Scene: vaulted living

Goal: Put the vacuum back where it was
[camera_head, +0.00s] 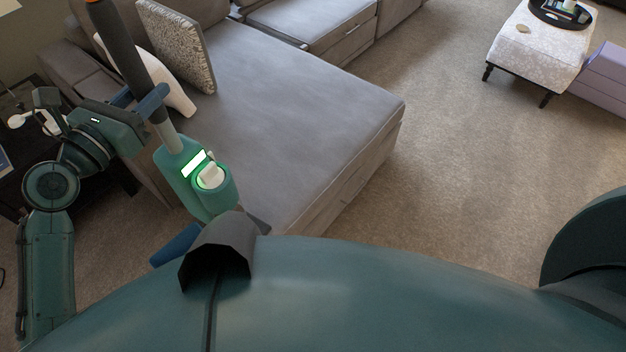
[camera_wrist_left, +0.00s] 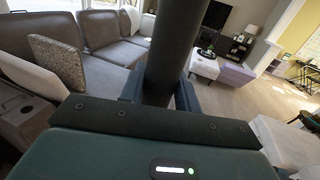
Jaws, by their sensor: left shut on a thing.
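The vacuum (camera_head: 190,165) is an upright stick type with a dark grey handle, a pale tube and a green body with a white lit panel. In the head view it stands tilted at the left, in front of the grey sofa. In the left wrist view the dark shaft of the vacuum (camera_wrist_left: 172,55) rises between the fingers of my left gripper (camera_wrist_left: 158,92). The vacuum's lower end is partly hidden behind my own body. My right gripper is not in view.
The grey sofa (camera_head: 290,85) with cushions lies just beyond the vacuum. A dark side table (camera_head: 95,190) stands behind my left arm. A white patterned ottoman (camera_head: 535,50) and a purple box-like piece (camera_head: 606,72) are at the far right. The carpet (camera_head: 450,150) between is clear.

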